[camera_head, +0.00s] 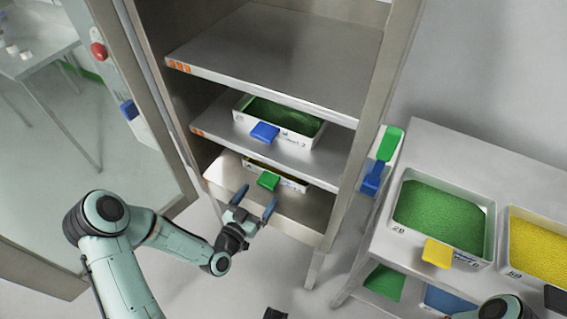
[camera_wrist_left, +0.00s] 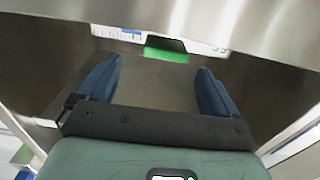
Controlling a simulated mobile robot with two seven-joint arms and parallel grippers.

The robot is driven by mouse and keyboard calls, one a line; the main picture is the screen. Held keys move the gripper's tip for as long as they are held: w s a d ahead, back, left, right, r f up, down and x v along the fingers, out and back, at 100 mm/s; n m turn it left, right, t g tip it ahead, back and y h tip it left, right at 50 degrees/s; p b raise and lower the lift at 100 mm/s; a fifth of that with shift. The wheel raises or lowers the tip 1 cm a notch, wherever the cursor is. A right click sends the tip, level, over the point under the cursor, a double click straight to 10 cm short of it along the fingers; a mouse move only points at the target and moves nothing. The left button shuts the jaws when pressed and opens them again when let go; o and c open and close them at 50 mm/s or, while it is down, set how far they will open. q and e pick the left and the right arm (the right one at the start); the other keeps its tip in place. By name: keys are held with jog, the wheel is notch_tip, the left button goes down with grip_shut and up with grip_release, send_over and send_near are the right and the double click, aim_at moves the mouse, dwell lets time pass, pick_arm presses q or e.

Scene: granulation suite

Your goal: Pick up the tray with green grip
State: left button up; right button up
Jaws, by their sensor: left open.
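The tray with the green grip (camera_head: 268,181) is white and sits on the lowest visible shelf of the steel cabinet. Its front wall (camera_head: 292,184) faces me, and the shelf above hides most of its inside; a strip of yellow contents shows. In the left wrist view the green grip (camera_wrist_left: 166,56) is beyond the fingers, roughly between them, with the white tray front (camera_wrist_left: 118,34) beside it. My left gripper (camera_head: 259,194) is open and empty, just in front of the grip and apart from it. My right gripper's fingers do not show.
A tray with a blue grip (camera_head: 265,132) stands on the shelf (camera_head: 220,124) directly above. The cabinet's side posts flank the opening. At the right, a bench holds a green-filled tray with a yellow grip (camera_head: 437,253) and a yellow-filled tray (camera_head: 540,248).

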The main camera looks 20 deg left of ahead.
aim_at(264, 185)
pick_arm(q)
jog(key=w, duration=0.5)
jog(key=shift+w+a, duration=0.1)
jog(key=shift+w, duration=0.1)
jog(key=c, duration=1.3)
